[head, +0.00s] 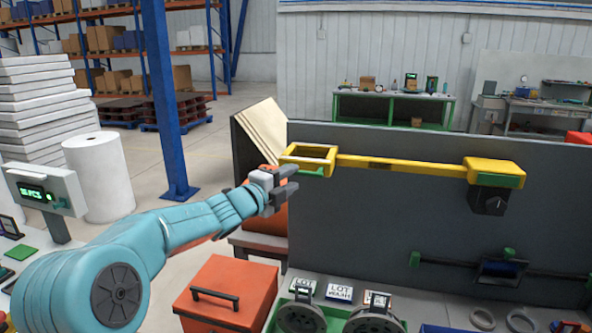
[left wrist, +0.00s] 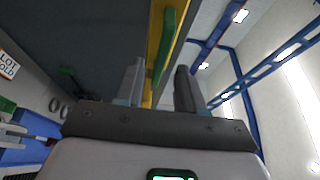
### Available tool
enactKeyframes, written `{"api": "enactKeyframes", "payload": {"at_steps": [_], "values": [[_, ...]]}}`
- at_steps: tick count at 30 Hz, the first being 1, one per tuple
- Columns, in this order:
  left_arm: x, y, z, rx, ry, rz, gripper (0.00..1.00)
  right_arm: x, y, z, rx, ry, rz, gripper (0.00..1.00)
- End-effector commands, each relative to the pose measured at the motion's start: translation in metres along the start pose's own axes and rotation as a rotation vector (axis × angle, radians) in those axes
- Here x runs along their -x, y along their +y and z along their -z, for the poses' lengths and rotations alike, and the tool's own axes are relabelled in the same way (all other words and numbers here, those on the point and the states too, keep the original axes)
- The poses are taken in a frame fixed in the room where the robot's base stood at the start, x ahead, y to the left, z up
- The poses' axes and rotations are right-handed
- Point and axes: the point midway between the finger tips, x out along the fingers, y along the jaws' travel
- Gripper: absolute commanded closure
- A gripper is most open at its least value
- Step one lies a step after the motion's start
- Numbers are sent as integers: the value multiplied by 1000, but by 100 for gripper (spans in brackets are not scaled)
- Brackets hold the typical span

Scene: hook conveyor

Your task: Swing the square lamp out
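The square lamp (head: 288,160) is a yellow square frame with a green strip on its near side. Its yellow arm (head: 400,164) runs right along the top of a dark grey panel to a yellow mount (head: 494,171). My left gripper (head: 293,178) is just below and left of the frame, pointing right. In the left wrist view my fingers (left wrist: 160,88) stand apart, with the yellow frame (left wrist: 154,45) and green strip (left wrist: 166,42) ahead, in line with the gap. I cannot tell whether they touch it. My right gripper is not in view.
The grey panel (head: 350,215) stands behind the lamp arm. A dark knob (head: 488,200) hangs under the mount, and a dark rod (head: 455,264) crosses the panel lower down. An orange box (head: 227,290) and black round parts (head: 300,317) are below.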

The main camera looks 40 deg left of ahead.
Motion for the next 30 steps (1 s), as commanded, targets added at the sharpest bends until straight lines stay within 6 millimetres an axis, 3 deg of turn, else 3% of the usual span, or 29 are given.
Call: {"api": "enactKeyframes", "payload": {"at_steps": [6, 16, 17, 20, 30], "values": [[-26, -1, 0, 0, 1, 1, 62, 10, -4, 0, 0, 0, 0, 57], [-31, 0, 0, 0, 1, 0, 62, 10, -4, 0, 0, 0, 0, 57], [-31, 0, 0, 0, 1, 0, 68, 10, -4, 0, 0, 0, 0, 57], [-30, 0, 0, 0, 1, 0, 100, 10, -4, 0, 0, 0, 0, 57], [-30, 2, 5, -1, -1, 3, 100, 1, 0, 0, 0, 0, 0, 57]]}}
